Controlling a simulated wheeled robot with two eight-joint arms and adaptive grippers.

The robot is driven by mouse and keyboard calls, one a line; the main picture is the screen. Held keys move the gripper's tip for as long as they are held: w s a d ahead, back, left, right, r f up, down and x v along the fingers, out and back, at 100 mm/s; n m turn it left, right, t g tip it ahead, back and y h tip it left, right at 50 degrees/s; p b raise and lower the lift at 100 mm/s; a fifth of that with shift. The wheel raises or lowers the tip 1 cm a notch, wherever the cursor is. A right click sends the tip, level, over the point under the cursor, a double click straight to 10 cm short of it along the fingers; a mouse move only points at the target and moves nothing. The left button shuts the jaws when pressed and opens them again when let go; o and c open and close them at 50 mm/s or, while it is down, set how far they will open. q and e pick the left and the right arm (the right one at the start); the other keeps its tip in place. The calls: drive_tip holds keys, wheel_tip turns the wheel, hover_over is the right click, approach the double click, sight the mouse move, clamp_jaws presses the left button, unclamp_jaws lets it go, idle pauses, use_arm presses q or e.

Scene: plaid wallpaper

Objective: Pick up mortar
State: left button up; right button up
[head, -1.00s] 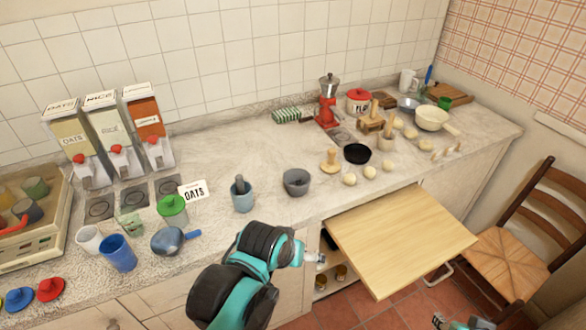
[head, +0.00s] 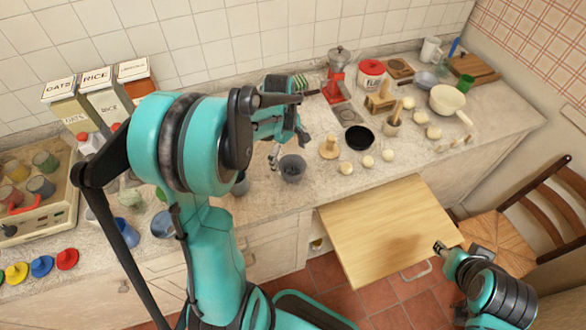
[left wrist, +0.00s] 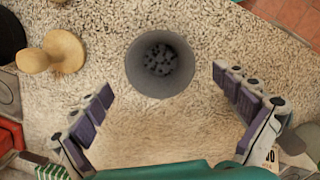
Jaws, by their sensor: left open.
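The mortar (head: 292,169) looks like a small grey bowl with dark bits inside, upright on the counter. In the left wrist view the mortar (left wrist: 133,72) is at the top centre, seen from above. My left gripper (head: 289,149) is open above it; its two fingers show to either side of the mortar in the wrist view, apart from it and nearer the camera. A blue-grey cup (head: 240,186) beside the mortar is mostly hidden by my left arm. My right gripper (head: 459,249) is at the lower right, away from the counter; its jaws are unclear.
A wooden stamp (head: 329,147), a black bowl (head: 359,137) and pale dough balls (head: 367,161) stand to the right of the mortar. A pulled-out wooden board (head: 385,230) juts from the counter front. A chair (head: 535,215) stands at right.

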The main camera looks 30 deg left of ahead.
sight(293, 173)
use_arm(q)
drive_tip(key=f, duration=0.1)
drive_tip(key=f+b, duration=0.1)
drive_tip(key=f, duration=0.1)
drive_tip(key=d+f, duration=0.1)
drive_tip(key=f, duration=0.1)
drive_tip(key=shift+r, duration=0.1)
drive_tip(key=c, duration=1.8)
drive_tip(key=shift+c, duration=0.2)
